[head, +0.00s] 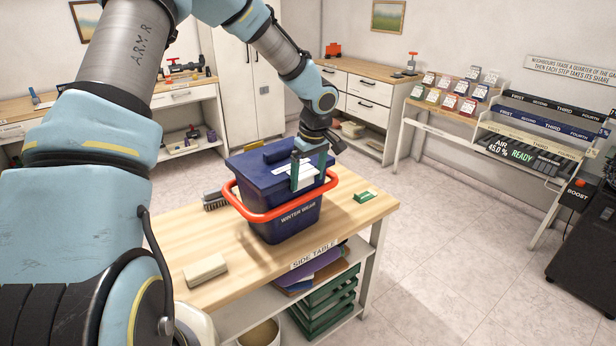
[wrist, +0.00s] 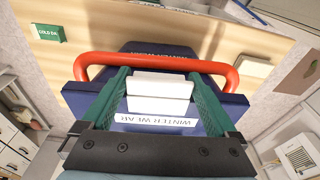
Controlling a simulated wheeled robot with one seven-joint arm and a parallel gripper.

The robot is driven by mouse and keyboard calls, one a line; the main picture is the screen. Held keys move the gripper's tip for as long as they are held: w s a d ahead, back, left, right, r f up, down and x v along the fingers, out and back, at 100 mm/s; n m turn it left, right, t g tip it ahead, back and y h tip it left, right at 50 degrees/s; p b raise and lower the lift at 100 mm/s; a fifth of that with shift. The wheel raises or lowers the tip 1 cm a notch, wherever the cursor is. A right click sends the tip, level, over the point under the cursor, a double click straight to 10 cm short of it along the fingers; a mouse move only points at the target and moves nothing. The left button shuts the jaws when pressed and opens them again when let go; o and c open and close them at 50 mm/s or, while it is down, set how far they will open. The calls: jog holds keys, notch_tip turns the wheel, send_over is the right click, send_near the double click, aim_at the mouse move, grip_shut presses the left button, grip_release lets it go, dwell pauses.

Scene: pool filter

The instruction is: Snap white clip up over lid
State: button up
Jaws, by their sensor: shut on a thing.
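A dark blue bin (head: 285,228) marked "WINTER WEAR" stands upright on the side table. Its blue lid (head: 255,165) lies over the top. The white clip (wrist: 160,88) is at the front side of the lid, and it shows partly in the head view (head: 287,178). My gripper (head: 308,180) reaches down from above at the lid's front edge. Its green fingers stand on either side of the clip and are shut on it, also in the wrist view (wrist: 158,74). Whether the clip's edge is over the lid rim cannot be told.
A red carry handle (head: 262,217) loops around the bin's front, close to my fingers. On the side table (head: 190,235) are a brush (head: 215,201), a pale block (head: 205,269) and a green box (head: 365,196).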

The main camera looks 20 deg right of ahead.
jog(key=o, duration=1)
notch_tip(320, 180, up, 11)
jog(key=s+b, duration=0.1)
jog(key=b, duration=0.1)
jog(key=shift+s+d+f, duration=0.2)
jog(key=shift+s+d, duration=0.05)
jog(key=shift+d, duration=0.05)
